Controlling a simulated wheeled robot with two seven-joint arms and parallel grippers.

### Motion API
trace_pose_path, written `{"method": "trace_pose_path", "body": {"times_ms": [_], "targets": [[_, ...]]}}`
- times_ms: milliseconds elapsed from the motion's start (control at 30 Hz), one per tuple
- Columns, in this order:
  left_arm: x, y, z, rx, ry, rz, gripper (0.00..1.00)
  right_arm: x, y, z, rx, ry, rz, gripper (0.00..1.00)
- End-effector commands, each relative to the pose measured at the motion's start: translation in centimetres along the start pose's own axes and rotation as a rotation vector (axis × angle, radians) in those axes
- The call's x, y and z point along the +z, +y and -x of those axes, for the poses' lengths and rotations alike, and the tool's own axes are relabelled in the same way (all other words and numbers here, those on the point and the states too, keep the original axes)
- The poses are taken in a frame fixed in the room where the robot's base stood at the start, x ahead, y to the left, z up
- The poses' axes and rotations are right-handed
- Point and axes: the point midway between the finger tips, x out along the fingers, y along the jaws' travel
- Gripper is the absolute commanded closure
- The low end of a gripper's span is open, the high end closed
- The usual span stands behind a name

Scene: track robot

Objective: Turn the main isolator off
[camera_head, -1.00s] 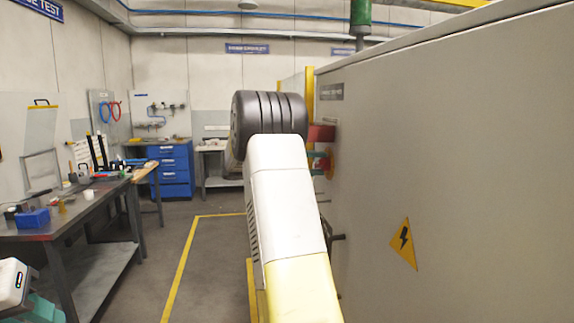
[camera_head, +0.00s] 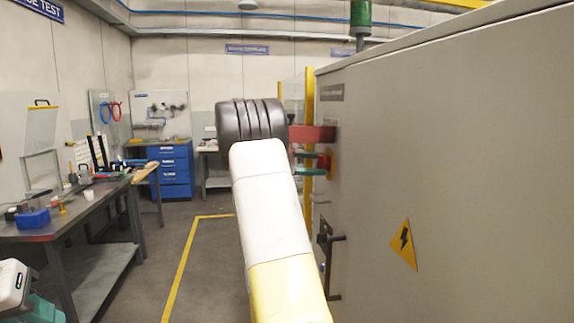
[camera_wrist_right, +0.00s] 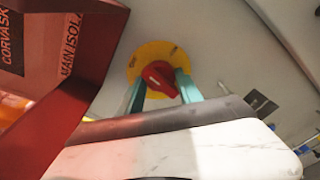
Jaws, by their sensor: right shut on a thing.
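The main isolator is a red rotary knob (camera_wrist_right: 160,78) on a round yellow plate (camera_wrist_right: 150,55), on the grey cabinet front. In the head view the red knob (camera_head: 325,163) shows edge-on at the cabinet, right of my wrist. My right gripper (camera_wrist_right: 162,84) has its teal fingers on either side of the knob and is shut on it. In the wrist view the knob's grip is tilted, sloping down to the right. In the head view the right gripper's teal fingers (camera_head: 309,162) reach the knob, partly hidden by my dark wrist.
A red box-like part (camera_head: 312,134) marked "MAIN ISOL" juts from the cabinet (camera_head: 470,170) just above the knob, close to my gripper. A dark door handle (camera_head: 333,265) sticks out lower down. A workbench (camera_head: 75,215) stands left; the floor between is clear.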

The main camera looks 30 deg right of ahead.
Motion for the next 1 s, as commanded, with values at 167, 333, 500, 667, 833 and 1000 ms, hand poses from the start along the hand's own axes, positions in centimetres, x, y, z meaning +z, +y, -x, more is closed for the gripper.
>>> {"method": "trace_pose_path", "body": {"times_ms": [167, 333, 500, 667, 833, 1000], "targets": [[0.0, 0.0, 0.0, 0.0, 0.0, 0.0, 0.64, -0.14, -0.06, 0.07, -0.013, -0.007, 0.111, 0.99], [0.0, 0.0, 0.0, 0.0, 0.0, 0.0, 0.64, -0.15, -0.04, 0.09, -0.022, -0.012, 0.179, 0.99], [0.0, 0.0, 0.0, 0.0, 0.0, 0.0, 0.64, -0.16, -0.05, 0.09, -0.026, -0.015, 0.216, 0.99], [0.0, 0.0, 0.0, 0.0, 0.0, 0.0, 0.64, -0.16, -0.06, 0.08, -0.027, -0.017, 0.228, 0.99], [0.0, 0.0, 0.0, 0.0, 0.0, 0.0, 0.64, -0.16, -0.06, 0.07, -0.027, -0.017, 0.228, 0.99], [0.0, 0.0, 0.0, 0.0, 0.0, 0.0, 0.64, -0.16, -0.07, 0.06, -0.027, -0.017, 0.228, 0.54]]}}
